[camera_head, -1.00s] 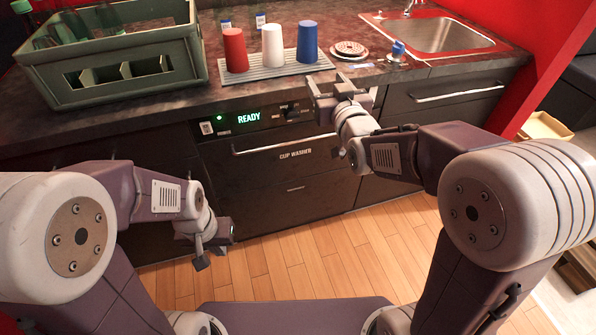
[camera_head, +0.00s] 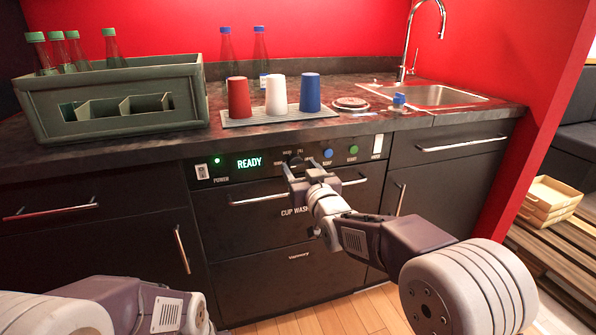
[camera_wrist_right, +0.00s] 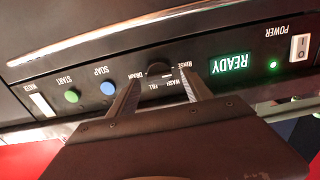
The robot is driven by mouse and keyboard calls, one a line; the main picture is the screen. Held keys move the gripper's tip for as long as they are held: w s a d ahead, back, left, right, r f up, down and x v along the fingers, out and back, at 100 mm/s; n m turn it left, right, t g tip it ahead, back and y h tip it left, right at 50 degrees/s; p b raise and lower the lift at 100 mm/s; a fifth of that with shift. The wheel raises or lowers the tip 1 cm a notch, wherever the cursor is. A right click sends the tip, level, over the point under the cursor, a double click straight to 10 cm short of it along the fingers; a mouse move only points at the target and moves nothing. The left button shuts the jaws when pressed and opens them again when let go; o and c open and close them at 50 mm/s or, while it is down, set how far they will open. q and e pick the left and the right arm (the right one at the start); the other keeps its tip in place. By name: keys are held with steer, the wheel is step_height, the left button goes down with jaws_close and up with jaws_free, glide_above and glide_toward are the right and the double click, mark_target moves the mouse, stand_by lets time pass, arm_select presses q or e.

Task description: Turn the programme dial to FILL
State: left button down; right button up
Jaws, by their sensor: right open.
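The programme dial (camera_head: 295,160) is a small black knob on the dark front panel of the cup washer, right of the green READY display (camera_head: 249,162). In the right wrist view, which is upside down, the dial (camera_wrist_right: 158,69) has the labels RINSE, WASH, FILL (camera_wrist_right: 154,87) and DRAIN around it. I cannot tell surely which label its pointer faces. My right gripper (camera_head: 303,170) is open in front of the dial. In the wrist view its fingers (camera_wrist_right: 162,84) stand either side of the dial, apart from it. My left gripper is out of view; only its arm shows.
A blue SOAP button (camera_head: 327,153), a green START button (camera_head: 352,149) and a WATER switch (camera_head: 377,146) sit right of the dial. A POWER switch (camera_head: 202,171) is at the left. The washer's handle bar (camera_head: 250,197) runs below. Cups and a bottle crate (camera_head: 125,122) stand on the counter.

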steer(key=shift+x, duration=0.95)
jaws_close()
